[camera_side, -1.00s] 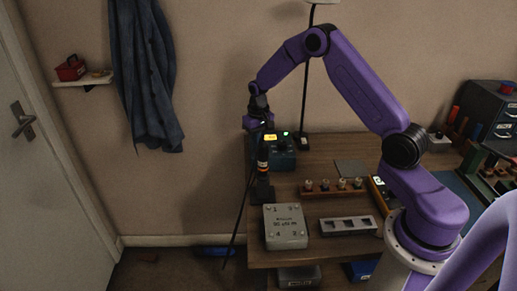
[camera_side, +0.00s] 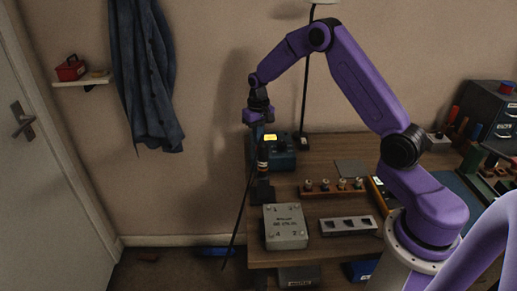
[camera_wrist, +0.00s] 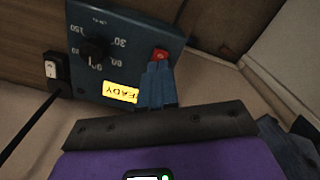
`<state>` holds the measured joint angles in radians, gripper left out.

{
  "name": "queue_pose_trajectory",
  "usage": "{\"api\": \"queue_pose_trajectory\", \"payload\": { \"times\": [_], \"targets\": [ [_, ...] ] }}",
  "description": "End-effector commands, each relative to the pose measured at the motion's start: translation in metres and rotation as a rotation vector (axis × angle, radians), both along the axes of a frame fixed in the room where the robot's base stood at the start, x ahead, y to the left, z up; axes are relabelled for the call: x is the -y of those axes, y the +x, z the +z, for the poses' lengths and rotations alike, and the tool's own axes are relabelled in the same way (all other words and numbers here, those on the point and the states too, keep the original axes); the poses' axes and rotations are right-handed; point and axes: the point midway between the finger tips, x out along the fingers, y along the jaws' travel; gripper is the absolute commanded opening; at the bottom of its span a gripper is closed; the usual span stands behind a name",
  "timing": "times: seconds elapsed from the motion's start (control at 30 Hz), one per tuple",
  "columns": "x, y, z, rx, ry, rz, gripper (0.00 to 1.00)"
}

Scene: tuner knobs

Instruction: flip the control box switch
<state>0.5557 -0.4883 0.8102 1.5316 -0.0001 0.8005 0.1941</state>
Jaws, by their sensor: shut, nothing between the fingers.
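The control box (camera_side: 284,160) is teal and stands at the back left of the bench, with a lit yellow display. In the wrist view the box (camera_wrist: 112,38) shows a black knob (camera_wrist: 93,50) with numbers around it, and the display (camera_wrist: 121,91) reads READY. A small red switch (camera_wrist: 160,54) sits near the box's right edge, partly hidden by my fingertips. My gripper (camera_wrist: 157,68) is shut and empty, its tips right at the red switch; I cannot tell whether they touch. In the side view my gripper (camera_side: 262,130) is at the box's upper left.
A dark upright cylinder (camera_side: 262,158) with a cable stands left of the box. A row of knobs (camera_side: 338,186), a grey metal box (camera_side: 285,227) and a slotted block (camera_side: 348,225) lie nearer on the bench.

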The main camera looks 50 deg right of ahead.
Motion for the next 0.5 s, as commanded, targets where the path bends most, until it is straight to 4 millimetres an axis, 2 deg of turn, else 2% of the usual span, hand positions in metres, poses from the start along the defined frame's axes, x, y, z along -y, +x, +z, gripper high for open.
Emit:
{"api": "queue_pose_trajectory", "payload": {
  "times": [0.5],
  "targets": [
    [0.0, 0.001, 0.036, 0.003, 0.0, 0.0, 0.0]
  ]
}}
